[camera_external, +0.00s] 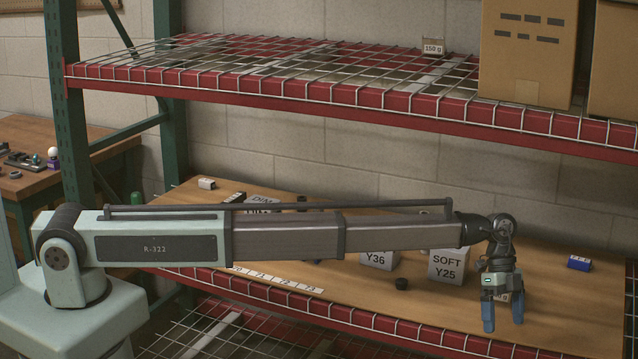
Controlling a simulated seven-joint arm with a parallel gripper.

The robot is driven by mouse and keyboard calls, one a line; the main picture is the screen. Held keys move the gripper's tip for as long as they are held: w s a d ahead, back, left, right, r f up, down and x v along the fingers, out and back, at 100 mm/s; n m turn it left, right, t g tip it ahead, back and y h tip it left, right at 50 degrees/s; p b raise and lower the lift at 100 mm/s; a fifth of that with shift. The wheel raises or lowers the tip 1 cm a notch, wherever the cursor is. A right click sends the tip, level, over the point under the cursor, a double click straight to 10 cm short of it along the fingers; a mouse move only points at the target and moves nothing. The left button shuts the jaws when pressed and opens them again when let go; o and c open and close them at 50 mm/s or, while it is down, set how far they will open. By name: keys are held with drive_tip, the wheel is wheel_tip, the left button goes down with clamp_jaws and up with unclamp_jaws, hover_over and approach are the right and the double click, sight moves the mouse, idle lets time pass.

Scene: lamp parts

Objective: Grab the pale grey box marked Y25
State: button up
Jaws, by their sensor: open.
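The pale grey box marked SOFT Y25 (447,268) stands upright on the wooden shelf board, right of centre. Its upper edge is partly hidden behind my arm. My gripper (503,313) hangs with its blue fingers pointing down, to the right of the box and apart from it in the picture. The fingers are spread with a gap between them and hold nothing. I cannot tell their exact height above the board.
A pale box marked Y36 (379,261) stands left of Y25, partly behind my arm. A small black piece (402,284) lies between them, towards the front. A small blue box (579,263) lies at right. A wire-mesh shelf (300,75) spans above.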

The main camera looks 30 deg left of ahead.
drive_tip(key=w+a+r+n+t+y, duration=0.1)
drive_tip(key=w+a+r, duration=0.25)
drive_tip(key=w, duration=0.25)
drive_tip(key=w+a+r+n+t, duration=0.1)
drive_tip(key=w+a+r, duration=0.1)
drive_tip(key=w+a, duration=0.3)
drive_tip(key=n+t+y, duration=0.2)
drive_tip(key=n, duration=0.2)
approach(450, 258)
drive_tip(key=w+r, duration=0.1)
drive_tip(key=w+a, duration=0.1)
drive_tip(key=shift+w+r, duration=0.25)
drive_tip(key=shift+r, duration=0.1)
drive_tip(key=shift+w+a, duration=0.15)
drive_tip(key=shift+a, duration=0.05)
drive_tip(key=shift+f, duration=0.35)
wheel_tip(450, 258, down, 7)
drive_tip(key=shift+f, duration=0.1)
drive_tip(key=shift+d+f, duration=0.15)
drive_tip(key=shift+f, duration=1.25)
drive_tip(key=shift+d+f, duration=0.15)
drive_tip(key=shift+f, duration=1.3)
drive_tip(key=shift+c, duration=0.4)
drive_tip(key=c, duration=1.1)
